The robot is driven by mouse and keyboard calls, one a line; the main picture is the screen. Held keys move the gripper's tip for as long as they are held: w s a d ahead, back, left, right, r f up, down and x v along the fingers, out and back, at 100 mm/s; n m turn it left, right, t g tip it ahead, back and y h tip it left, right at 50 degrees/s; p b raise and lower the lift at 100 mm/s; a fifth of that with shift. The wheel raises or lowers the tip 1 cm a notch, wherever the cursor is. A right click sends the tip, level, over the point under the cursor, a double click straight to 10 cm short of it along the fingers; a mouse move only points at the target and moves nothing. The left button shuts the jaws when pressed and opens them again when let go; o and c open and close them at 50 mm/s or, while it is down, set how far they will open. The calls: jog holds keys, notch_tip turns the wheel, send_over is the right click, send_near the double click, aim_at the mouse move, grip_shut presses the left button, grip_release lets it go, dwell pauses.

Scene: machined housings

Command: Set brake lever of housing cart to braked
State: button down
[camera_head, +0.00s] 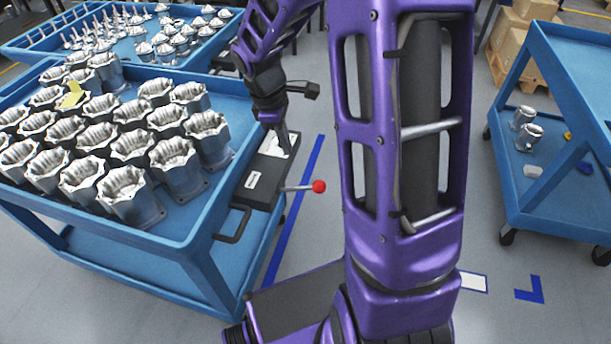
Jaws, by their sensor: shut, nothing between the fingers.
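The housing cart (222,187) is blue and stands at the left with rows of machined metal housings (125,190) on its top. A dark box (262,183) with a white label is fixed at its right end. The brake lever (300,188) is a thin metal rod ending in a red knob (319,187), sticking out to the right from this box, roughly level in the picture. My gripper (278,126) points down over the far part of the box, shut and empty, above and left of the red knob and apart from it. Its fingertips are small and partly unclear.
A white item (276,146) lies at the far end of the box. A dark handle (233,226) sticks out from the cart's near end. Another blue cart (150,62) with parts stands behind; a blue shelf cart (560,190) stands right. My purple arm hides the middle floor.

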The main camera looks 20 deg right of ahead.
jog(key=b, duration=0.2)
send_over(311, 186)
jog(key=a, duration=0.2)
notch_tip(311, 186, down, 12)
jog(key=shift+d+r, duration=0.15)
jog(key=shift+r, duration=0.05)
jog(key=shift+s+d+f, duration=0.15)
jog(key=shift+d+f, duration=0.15)
jog(key=shift+d, duration=0.1)
jog(key=shift+d+f, duration=0.1)
jog(key=shift+f, duration=0.05)
